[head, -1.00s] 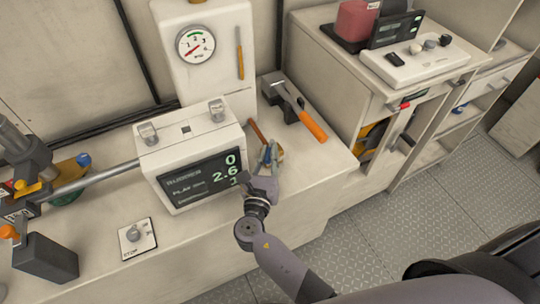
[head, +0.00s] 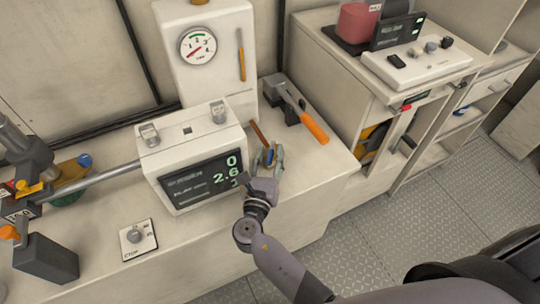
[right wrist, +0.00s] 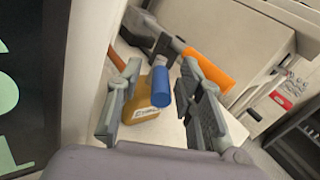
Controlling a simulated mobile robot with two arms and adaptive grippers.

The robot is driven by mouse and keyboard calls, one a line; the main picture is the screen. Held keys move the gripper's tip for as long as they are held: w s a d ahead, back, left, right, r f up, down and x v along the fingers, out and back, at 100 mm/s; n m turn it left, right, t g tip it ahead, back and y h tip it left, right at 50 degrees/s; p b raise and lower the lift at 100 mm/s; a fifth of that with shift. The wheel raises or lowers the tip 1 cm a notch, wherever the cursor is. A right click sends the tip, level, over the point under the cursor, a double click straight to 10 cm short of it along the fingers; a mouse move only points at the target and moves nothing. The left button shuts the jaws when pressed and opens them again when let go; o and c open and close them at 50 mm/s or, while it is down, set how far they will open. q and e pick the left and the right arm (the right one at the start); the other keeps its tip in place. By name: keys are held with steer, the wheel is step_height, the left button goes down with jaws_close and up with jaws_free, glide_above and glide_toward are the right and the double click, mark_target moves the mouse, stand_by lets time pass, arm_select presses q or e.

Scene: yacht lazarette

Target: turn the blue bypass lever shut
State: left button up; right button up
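The blue bypass lever (right wrist: 160,88) shows in the right wrist view as a short blue cylinder in front of a brass-coloured body (right wrist: 146,102) with a small, unreadable label. My right gripper (right wrist: 158,115) is open, with one finger on each side of the blue lever. The lever lies nearer the right finger, and I cannot tell if they touch. In the head view my right gripper (head: 270,160) is on the bench, right of the display box, and mostly hides the lever. My left gripper is not in view.
The display box (head: 190,160) stands close left of my right gripper. Behind it are a brown handle (head: 259,133) and an orange-handled lever (head: 314,127). Another blue knob (head: 84,160) sits on the assembly at far left. The bench front right of the gripper is clear.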

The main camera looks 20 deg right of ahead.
steer(key=shift+s, duration=0.15)
steer(key=v, duration=1.1)
steer(key=shift+s+a, duration=0.25)
steer(key=shift+s, duration=0.1)
steer(key=shift+c, duration=0.5)
